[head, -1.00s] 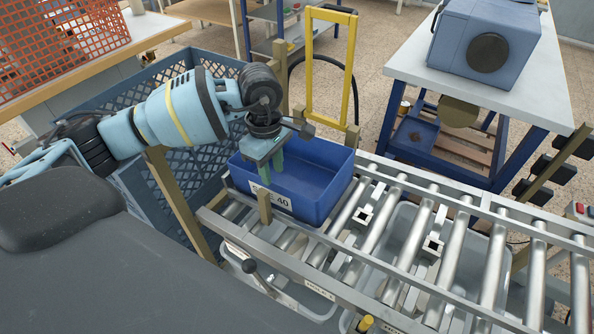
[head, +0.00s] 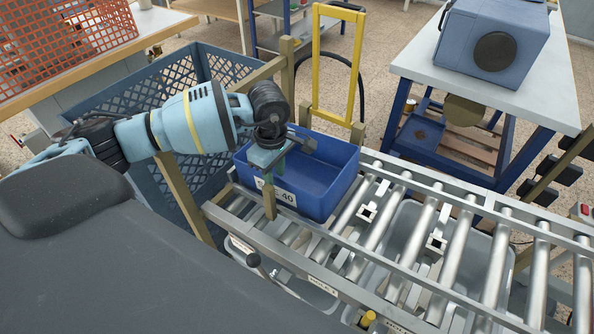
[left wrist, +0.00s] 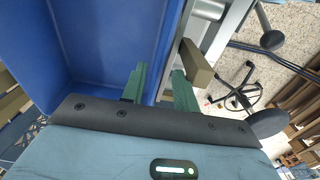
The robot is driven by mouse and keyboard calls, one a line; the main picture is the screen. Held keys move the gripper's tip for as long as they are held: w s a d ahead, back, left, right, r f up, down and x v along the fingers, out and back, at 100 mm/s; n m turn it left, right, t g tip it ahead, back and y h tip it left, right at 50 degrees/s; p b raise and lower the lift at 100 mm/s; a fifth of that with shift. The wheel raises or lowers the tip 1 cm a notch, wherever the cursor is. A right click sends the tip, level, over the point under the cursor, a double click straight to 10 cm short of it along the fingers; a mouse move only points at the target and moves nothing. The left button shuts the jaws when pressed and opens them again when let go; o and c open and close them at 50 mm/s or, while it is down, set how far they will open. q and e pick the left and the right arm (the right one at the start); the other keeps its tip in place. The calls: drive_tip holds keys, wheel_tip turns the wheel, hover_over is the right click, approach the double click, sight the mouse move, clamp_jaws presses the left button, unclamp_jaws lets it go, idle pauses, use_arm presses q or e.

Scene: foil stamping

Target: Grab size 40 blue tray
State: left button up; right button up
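The blue tray (head: 325,183) stands empty and upright at the left end of the roller conveyor. Its white front label is partly covered by a post and my gripper; "40" can be read. My left gripper (head: 272,175) points down at the tray's front wall, above the label. In the left wrist view the two green fingers of my left gripper (left wrist: 158,80) are apart. One finger is over the inside of the blue tray (left wrist: 105,45), the other outside its wall. A gap shows between them, and I see no clear grip on the wall. My right gripper is not in view.
The roller conveyor (head: 447,250) runs right from the tray, with wooden posts at its left end. A yellow frame (head: 317,65) stands behind the tray. A blue lattice crate (head: 205,65) is behind my left arm. A white table (head: 480,95) stands at the back right.

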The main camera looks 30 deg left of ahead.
use_arm(q)
drive_tip(key=shift+f, duration=1)
clamp_jaws()
drive_tip(key=shift+w+r, duration=0.1)
idle(0.6)
